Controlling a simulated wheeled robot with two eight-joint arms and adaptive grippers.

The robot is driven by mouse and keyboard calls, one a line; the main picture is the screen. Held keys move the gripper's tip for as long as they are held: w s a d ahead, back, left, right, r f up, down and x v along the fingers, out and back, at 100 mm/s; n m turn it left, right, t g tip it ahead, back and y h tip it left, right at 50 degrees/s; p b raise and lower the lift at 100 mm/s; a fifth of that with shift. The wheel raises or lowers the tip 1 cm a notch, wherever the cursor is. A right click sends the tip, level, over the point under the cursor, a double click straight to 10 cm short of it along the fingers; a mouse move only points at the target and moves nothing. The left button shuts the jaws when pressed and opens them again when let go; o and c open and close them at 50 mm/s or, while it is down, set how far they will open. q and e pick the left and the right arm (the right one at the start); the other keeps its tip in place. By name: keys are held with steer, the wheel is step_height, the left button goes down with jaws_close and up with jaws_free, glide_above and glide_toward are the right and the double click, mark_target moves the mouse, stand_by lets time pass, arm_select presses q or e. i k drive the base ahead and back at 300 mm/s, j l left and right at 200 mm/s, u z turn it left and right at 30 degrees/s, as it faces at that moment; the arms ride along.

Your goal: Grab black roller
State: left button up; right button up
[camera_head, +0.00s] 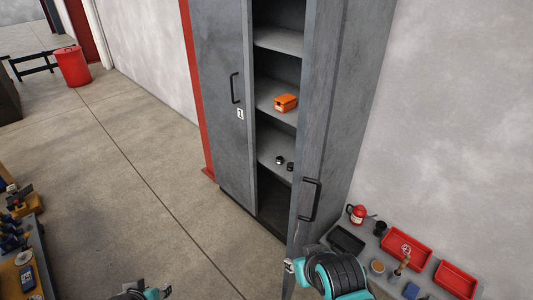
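Two small dark objects sit on the lower middle shelf of the grey cabinet (224,70): a left one (280,160) and a right one (290,166). They are too small to tell which, if either, is the black roller. The cabinet's right door (335,110) stands open, its left door is shut. My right gripper (290,266) is at the bottom centre, near the lower part of the open door. My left gripper (165,290) is cut off by the bottom edge, over the floor. Neither gripper's fingers show clearly. Both are well short of the shelf.
An orange box (285,102) sits on the shelf above. A bench at lower right holds red trays (406,250), a black tray (345,241), a red canister (357,214) and small items. Tools lie on a bench at far left (20,225). The floor (130,190) before the cabinet is clear.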

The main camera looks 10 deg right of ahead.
mark_target(290, 165)
steer(key=i+j+z, duration=0.15)
steer(key=i+j, duration=0.15)
steer(key=i+j+z, duration=0.3)
steer(key=i+j, duration=0.15)
steer(key=j, duration=0.2)
steer(key=i+j+z, duration=0.15)
steer(key=j, duration=0.25)
steer(key=i+j+z, duration=0.15)
steer(key=i+j, duration=0.15)
steer(key=j+z, duration=0.1)
steer(key=z, duration=0.6)
steer(key=i+u, duration=0.25)
steer(key=i, duration=1.15)
steer(key=l, duration=0.1)
